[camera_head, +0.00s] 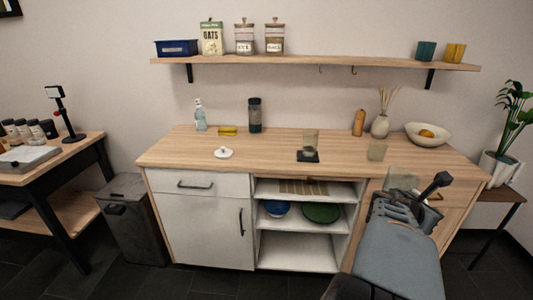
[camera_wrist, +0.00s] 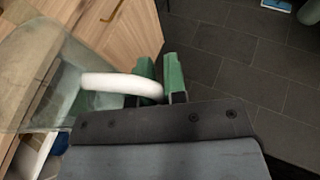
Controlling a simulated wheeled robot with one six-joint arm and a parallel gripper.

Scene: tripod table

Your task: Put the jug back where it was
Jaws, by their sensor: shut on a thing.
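The jug (camera_wrist: 40,75) is see-through with a white loop handle (camera_wrist: 120,84). In the wrist view my gripper (camera_wrist: 165,82) is shut on the end of this handle with its green pads; the body hangs to the left. In the head view the clear jug (camera_head: 402,178) shows at the counter's right front, just beyond my gripper (camera_head: 408,196). My arm hides its lower part. I cannot tell whether it touches the counter.
A white lid-like piece (camera_head: 223,153) lies left. A bowl (camera_head: 428,135) stands back right.

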